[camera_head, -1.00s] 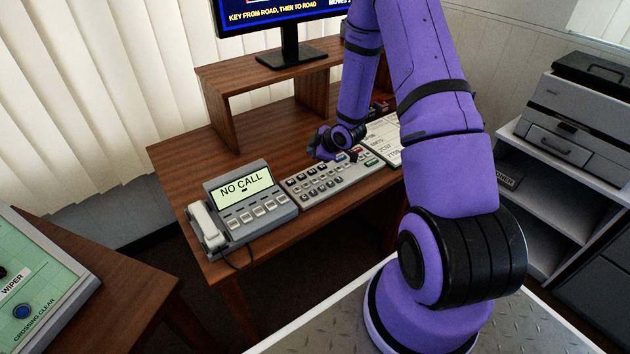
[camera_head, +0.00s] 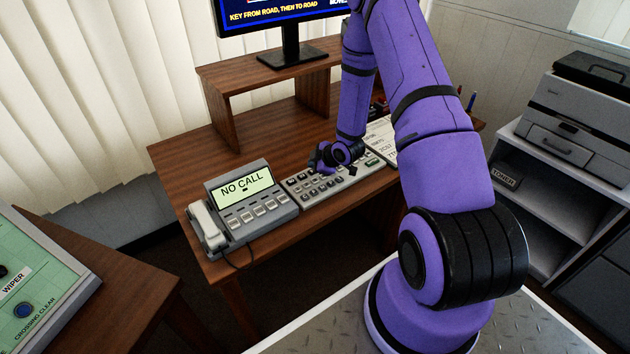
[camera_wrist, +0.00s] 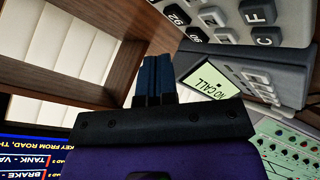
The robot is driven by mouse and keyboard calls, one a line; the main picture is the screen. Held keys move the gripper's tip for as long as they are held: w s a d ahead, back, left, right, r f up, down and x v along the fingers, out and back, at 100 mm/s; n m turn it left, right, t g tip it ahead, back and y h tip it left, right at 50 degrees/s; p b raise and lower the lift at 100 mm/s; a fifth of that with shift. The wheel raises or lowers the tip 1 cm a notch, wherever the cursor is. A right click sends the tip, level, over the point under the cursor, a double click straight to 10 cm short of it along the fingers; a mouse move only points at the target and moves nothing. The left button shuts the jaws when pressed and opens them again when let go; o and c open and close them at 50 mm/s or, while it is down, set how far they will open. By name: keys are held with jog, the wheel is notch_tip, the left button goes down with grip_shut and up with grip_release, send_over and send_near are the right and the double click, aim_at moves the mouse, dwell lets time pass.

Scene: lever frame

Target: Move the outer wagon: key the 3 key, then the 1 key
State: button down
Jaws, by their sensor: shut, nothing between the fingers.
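The keyboard (camera_head: 308,191) is a pale grey panel with dark keys on the wooden desk, right of the phone. In the wrist view, part of the keyboard (camera_wrist: 228,27) shows large at top right, with keys reading 92, 90, F and C. My gripper (camera_wrist: 155,78) is shut and empty, its dark blue fingertips together. In the head view it is over the keyboard's upper part; my wrist hides the fingertips and some keys. Whether the tips touch a key cannot be told.
A phone (camera_head: 242,212) showing "NO CALL" stands left of the keyboard. The monitor (camera_head: 290,12), partly cut off, reads "KEY FROM ROAD, THEN TO ROAD" on a wooden riser (camera_head: 222,115). A printed sheet (camera_head: 380,140) lies right. A green panel (camera_head: 35,270) is at lower left.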

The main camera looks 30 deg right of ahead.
aim_at(297, 190)
jog(key=shift+f, duration=1.9)
jog(key=shift+f, duration=0.1)
dwell(0.6)
jog(key=shift+f, duration=0.3)
jog(key=shift+f, duration=0.35)
dwell(0.7)
jog(key=shift+r, duration=0.8)
jog(key=shift+s+a, duration=0.15)
jog(key=shift+a, duration=3.55)
